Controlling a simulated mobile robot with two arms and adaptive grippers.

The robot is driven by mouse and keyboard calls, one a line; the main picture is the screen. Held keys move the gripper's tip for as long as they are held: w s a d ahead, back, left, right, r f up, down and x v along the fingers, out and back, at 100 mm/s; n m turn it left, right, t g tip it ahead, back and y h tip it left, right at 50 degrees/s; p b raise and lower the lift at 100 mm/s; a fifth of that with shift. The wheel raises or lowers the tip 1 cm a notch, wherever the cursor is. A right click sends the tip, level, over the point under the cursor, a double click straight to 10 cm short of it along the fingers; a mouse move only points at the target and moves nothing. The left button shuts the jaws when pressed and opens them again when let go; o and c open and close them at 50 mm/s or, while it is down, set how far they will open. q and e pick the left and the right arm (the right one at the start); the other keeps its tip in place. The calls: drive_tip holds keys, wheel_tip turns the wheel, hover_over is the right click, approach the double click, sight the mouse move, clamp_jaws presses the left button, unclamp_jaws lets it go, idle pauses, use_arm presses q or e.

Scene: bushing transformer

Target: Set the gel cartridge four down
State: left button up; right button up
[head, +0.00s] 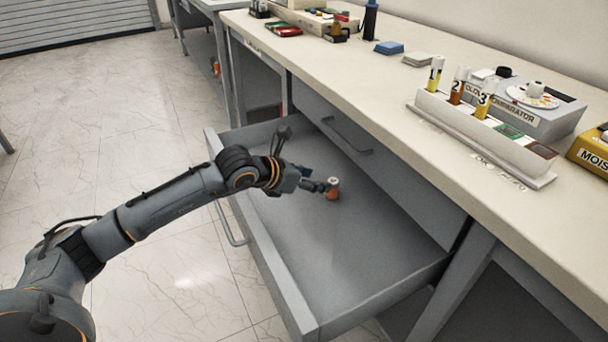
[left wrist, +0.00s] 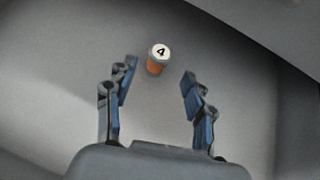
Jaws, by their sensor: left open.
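The gel cartridge four (head: 333,189) is a small orange cylinder with a white top, standing upright on the floor of the open drawer (head: 290,285). In the left wrist view the cartridge (left wrist: 158,59) shows a "4" on its cap. My left gripper (head: 318,186) reaches into the drawer from the left, close beside the cartridge. In the left wrist view my left gripper (left wrist: 158,80) is open, its blue-padded fingers spread wide apart. The cartridge sits just beyond the fingertips, between their lines, and no finger visibly grips it. My right gripper is not in view.
A white rack (head: 480,135) with cartridges one, two and three stands on the bench (head: 440,100) above. A grey device (head: 545,115) stands behind it, and a yellow box (head: 590,152) is at the right. The drawer walls surround the left gripper; the drawer floor is otherwise clear.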

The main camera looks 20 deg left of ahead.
use_arm(q)
drive_tip(key=v, duration=0.3)
drive_tip(key=shift+s+r, duration=0.15)
drive_tip(key=shift+s, duration=0.1)
